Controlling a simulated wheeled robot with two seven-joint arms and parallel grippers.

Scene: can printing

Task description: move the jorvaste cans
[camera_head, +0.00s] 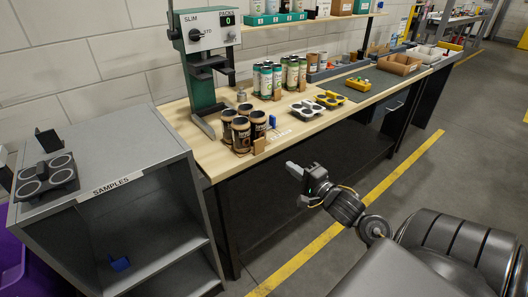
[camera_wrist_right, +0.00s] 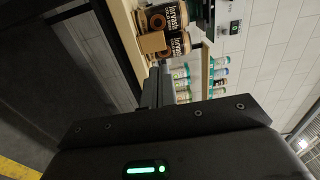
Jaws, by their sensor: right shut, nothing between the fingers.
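Several dark brown Jorvaste cans (camera_head: 241,134) stand upright in a close group on the wooden bench, at the foot of the green press. They also show in the right wrist view (camera_wrist_right: 163,18), sideways, with cream lettering. A small tan card (camera_head: 259,145) stands in front of them and partly hides one. My right gripper (camera_head: 292,167) is in front of the bench edge, to the right of the cans and apart from them. Its fingers (camera_wrist_right: 158,84) are together and empty. My left gripper is in neither view.
The green press (camera_head: 197,85) reads PACKS 0. Green and white cans (camera_head: 265,80), a white tray with dark round holes (camera_head: 306,110) and a yellow one (camera_head: 330,99) stand further along the bench (camera_head: 290,131). A dark holed tray (camera_head: 45,180) tops the SAMPLES cabinet (camera_head: 130,147).

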